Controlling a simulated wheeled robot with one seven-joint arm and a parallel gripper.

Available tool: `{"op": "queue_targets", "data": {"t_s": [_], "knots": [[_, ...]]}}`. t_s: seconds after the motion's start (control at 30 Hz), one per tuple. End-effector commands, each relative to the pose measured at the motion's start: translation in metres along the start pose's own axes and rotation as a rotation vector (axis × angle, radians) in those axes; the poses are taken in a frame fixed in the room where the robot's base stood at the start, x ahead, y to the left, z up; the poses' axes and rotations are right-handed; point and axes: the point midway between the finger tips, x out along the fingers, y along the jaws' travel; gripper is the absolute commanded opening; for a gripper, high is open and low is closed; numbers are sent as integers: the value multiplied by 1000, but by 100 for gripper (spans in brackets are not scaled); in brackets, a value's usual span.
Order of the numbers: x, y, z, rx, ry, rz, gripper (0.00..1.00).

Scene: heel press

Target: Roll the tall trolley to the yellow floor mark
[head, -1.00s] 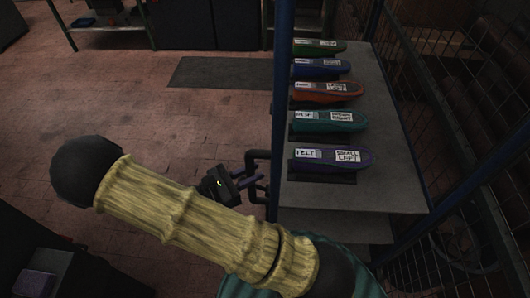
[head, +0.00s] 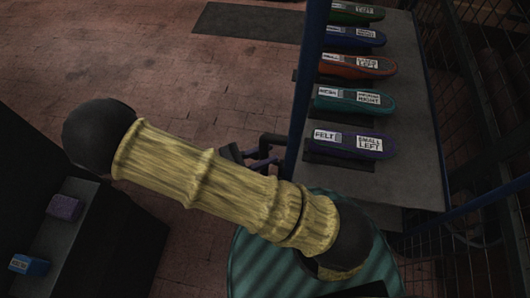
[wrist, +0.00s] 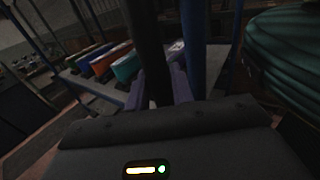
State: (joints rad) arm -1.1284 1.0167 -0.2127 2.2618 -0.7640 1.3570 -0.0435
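The tall trolley stands right of centre in the head view, with blue corner posts (head: 308,90) and a grey shelf (head: 415,135) bearing a row of labelled shoe-shaped pieces. Its dark handle (head: 272,138) sticks out to the left of the near post. My gripper (head: 262,160) is at this handle, partly hidden behind my arm. In the wrist view, the purple fingers (wrist: 158,90) lie on both sides of the dark upright handle bar (wrist: 148,45) and look closed on it. The yellow floor mark is not visible in any view.
A dark bench (head: 105,235) with a purple block (head: 65,208) and a blue block (head: 29,265) stands at lower left. A dark mat (head: 245,22) lies on the brick floor beyond. A wire mesh fence (head: 490,110) runs along the right. Floor left of the trolley is clear.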

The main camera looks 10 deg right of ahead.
Motion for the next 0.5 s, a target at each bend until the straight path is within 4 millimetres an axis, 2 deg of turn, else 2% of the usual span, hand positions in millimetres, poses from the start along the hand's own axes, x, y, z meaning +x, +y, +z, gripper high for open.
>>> {"op": "queue_targets", "data": {"t_s": [0.03,0.07,0.1,0.5], "knots": [[0,0,1,1,-1,0,33],[0,0,1,1,0,0,39],[0,0,0,0,0,0,41],[1,0,0,0,2,-2,41]]}}
